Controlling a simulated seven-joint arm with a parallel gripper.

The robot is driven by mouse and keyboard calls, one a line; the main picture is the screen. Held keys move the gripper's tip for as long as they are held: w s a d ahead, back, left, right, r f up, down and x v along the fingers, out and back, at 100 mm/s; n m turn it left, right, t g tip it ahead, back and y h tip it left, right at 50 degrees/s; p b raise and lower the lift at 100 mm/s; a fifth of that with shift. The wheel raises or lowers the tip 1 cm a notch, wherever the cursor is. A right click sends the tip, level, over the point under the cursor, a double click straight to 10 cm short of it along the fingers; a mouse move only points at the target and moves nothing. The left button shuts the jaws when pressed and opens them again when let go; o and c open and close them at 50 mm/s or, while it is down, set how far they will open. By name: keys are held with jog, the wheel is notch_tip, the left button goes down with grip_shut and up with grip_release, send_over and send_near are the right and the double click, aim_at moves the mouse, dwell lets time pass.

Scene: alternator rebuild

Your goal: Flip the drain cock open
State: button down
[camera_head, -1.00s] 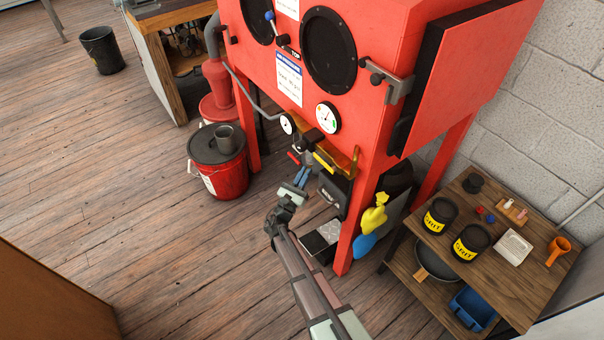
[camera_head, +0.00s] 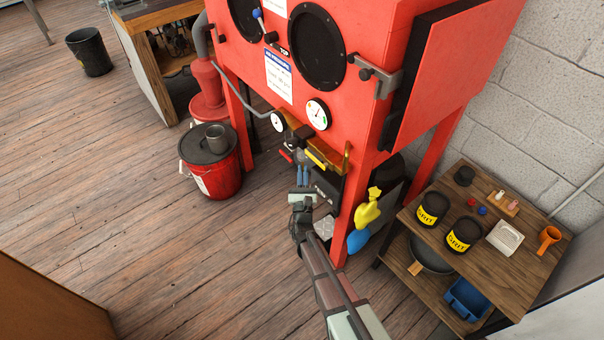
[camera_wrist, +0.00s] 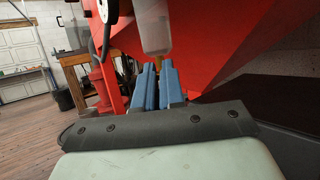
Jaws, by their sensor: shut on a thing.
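My gripper (camera_head: 303,176) has blue fingers and is below the front of the red blasting cabinet (camera_head: 350,110), under a dark filter unit with a red handle (camera_head: 286,155). In the wrist view my gripper (camera_wrist: 158,78) points up, its fingers close together. A pale translucent bowl (camera_wrist: 154,30) hangs just above the fingertips. A small brass-coloured drain cock (camera_wrist: 159,60) shows at its bottom, with its lower part between the fingers, which are shut on it. The fingers hide most of the cock, so I cannot tell how its lever is turned. In the head view the cock is hidden.
Gauges (camera_head: 317,114), a brass-coloured bracket (camera_head: 335,160) and a cabinet leg crowd the right side. Yellow and blue gloves (camera_head: 367,210) hang there. A red bucket (camera_head: 221,178) stands left. A wooden shelf (camera_head: 495,285) with black cans is farther right. The front floor is clear.

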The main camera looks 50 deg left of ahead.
dwell(0.3)
jog(key=c, duration=1.2)
grip_release()
jog(key=shift+c, duration=0.2)
jog(key=shift+d, duration=0.1)
jog(key=v, duration=1.3)
jog(key=shift+s+d+f, duration=0.15)
jog(key=shift+d+f, duration=0.05)
